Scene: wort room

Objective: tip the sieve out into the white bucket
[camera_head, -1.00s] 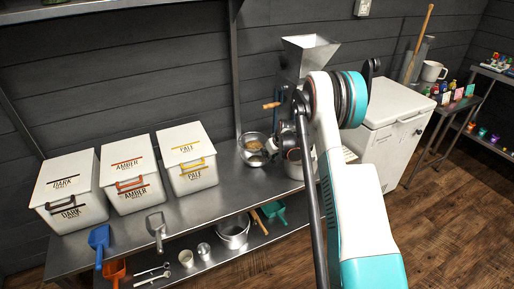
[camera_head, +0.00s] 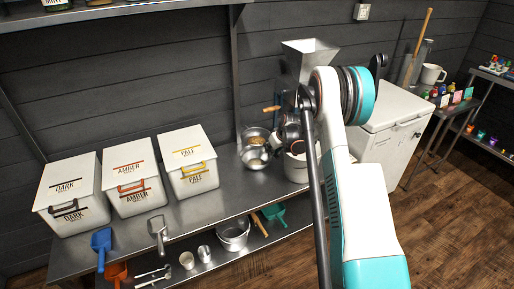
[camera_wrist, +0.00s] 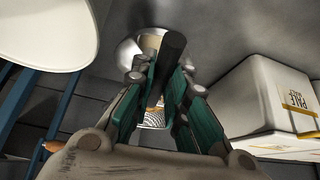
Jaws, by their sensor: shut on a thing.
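My gripper (camera_wrist: 166,75) is shut on a dark handle (camera_wrist: 173,46), seemingly the sieve's. A patch of mesh (camera_wrist: 153,117) shows between the fingers, and a steel bowl (camera_wrist: 127,52) lies beyond. In the head view my arm largely hides the gripper. The white bucket (camera_head: 296,168) stands right of the sieve, partly behind my arm. A white rim at the wrist view's upper left (camera_wrist: 45,35) looks like the bucket.
Three lidded white malt bins (camera_head: 128,184) stand left on the steel bench. A grain mill with a hopper (camera_head: 308,62) stands behind my arm, its wooden handle near the bowl. Scoops (camera_head: 157,235) lie at the front edge. The bench between bins and sieve is clear.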

